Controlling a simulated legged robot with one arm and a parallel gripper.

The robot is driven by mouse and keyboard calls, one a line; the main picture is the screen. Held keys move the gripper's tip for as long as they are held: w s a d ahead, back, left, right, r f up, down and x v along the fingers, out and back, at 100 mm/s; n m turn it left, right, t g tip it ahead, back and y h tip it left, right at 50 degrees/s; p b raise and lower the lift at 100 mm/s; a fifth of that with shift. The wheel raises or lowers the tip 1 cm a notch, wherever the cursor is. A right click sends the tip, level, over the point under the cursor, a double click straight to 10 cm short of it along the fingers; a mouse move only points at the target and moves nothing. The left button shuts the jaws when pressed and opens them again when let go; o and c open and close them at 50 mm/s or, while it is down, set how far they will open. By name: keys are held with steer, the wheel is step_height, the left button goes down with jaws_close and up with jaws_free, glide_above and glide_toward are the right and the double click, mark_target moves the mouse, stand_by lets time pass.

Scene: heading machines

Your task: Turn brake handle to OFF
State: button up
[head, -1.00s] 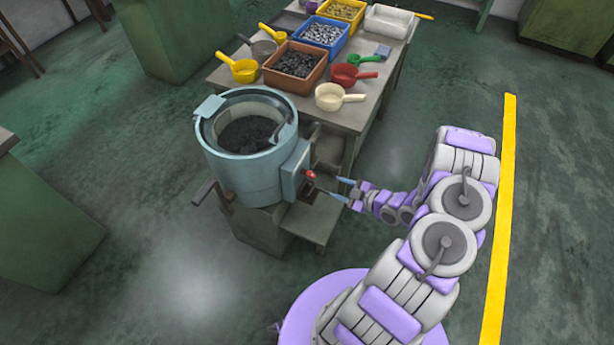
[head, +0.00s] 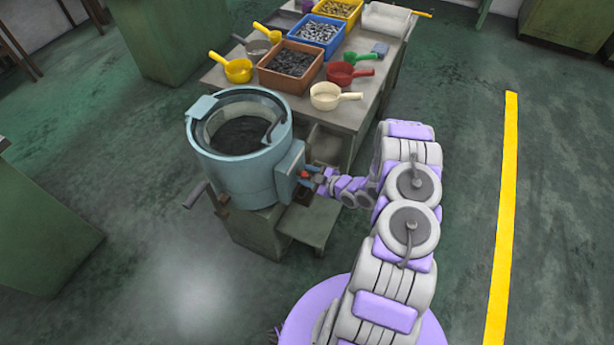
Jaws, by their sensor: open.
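A light blue round bowl machine (head: 232,175) stands left of centre on a green-grey base. A pale blue control box (head: 288,172) is on its right side, with a small red knob (head: 304,174) facing my arm. A dark lever (head: 195,195) sticks out at the machine's lower left. I cannot tell which of these is the brake handle, and no OFF mark is readable. My gripper (head: 308,174) is open at the red knob, its fingers to either side of it. Whether they touch it is too small to tell.
Behind the machine is a table (head: 350,118) with an orange bin (head: 291,66), a blue bin (head: 318,33) and several coloured scoops. A low shelf (head: 308,222) juts out below my gripper. Open floor lies right, up to a yellow line (head: 503,220).

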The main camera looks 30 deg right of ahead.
steer(key=shift+w+d, duration=0.1)
steer(key=shift+a, duration=0.5)
steer(key=shift+c, duration=0.4)
steer(key=shift+a+r, duration=0.1)
steer(key=shift+a, duration=0.05)
steer(key=shift+c, duration=0.7)
steer(key=shift+d, duration=0.3)
jaws_close()
